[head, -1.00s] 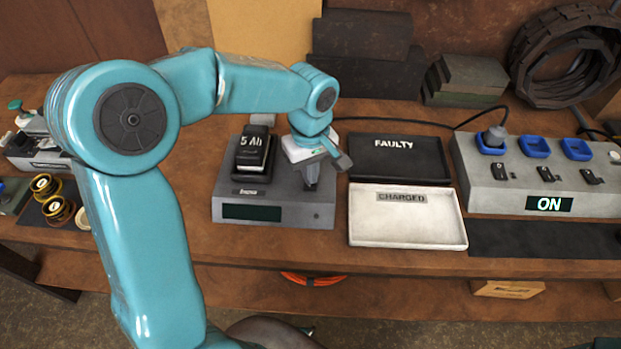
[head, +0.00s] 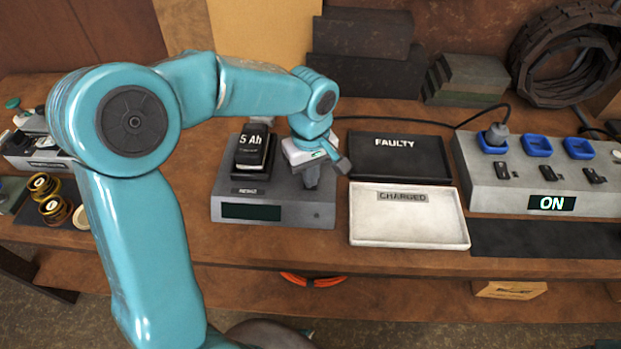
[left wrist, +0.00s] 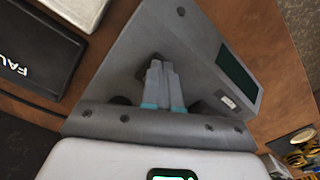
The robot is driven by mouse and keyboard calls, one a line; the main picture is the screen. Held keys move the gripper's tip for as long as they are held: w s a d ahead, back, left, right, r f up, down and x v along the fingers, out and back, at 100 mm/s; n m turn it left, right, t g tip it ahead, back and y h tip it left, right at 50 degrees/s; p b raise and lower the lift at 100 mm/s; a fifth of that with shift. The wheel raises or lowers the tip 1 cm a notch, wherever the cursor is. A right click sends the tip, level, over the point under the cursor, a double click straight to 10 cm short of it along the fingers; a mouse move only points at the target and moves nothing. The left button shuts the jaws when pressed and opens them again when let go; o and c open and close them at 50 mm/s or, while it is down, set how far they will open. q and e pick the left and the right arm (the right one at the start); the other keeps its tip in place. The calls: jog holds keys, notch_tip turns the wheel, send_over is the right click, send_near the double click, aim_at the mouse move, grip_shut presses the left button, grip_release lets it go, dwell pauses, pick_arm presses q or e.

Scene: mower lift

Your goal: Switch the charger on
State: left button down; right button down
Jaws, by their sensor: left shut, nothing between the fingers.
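The grey charger (head: 275,213) stands on the bench, left of the trays. Its front display (head: 251,212) is dark with no lit text, and a small round button (head: 318,215) sits to its right. A black 5 Ah battery (head: 253,153) stands upright on the charger. My left gripper (head: 312,186) is shut and empty, pointing down over the charger's right side, beside the battery. In the left wrist view, its fingers (left wrist: 160,68) are together over the charger's grey top, and the dark display (left wrist: 238,77) shows at right. I cannot tell whether the fingertips touch. My right gripper is out of view.
A black FAULTY tray (head: 398,165) and a white CHARGED tray (head: 405,225) lie right of the charger. A grey socket box (head: 482,197) reading ON stands further right with a plug in it. Brass-coloured parts (head: 53,207) lie at left.

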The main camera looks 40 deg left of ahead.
pick_arm(q)
jog(key=shift+f, duration=0.35)
jog(key=shift+r, duration=0.15)
notch_tip(320, 180, up, 5)
jog(key=p, duration=0.3)
jog(key=shift+p, duration=0.35)
jog(key=shift+r+p, duration=0.65)
jog(key=shift+r, duration=0.3)
jog(key=shift+f, duration=0.1)
jog(key=shift+s, duration=0.15)
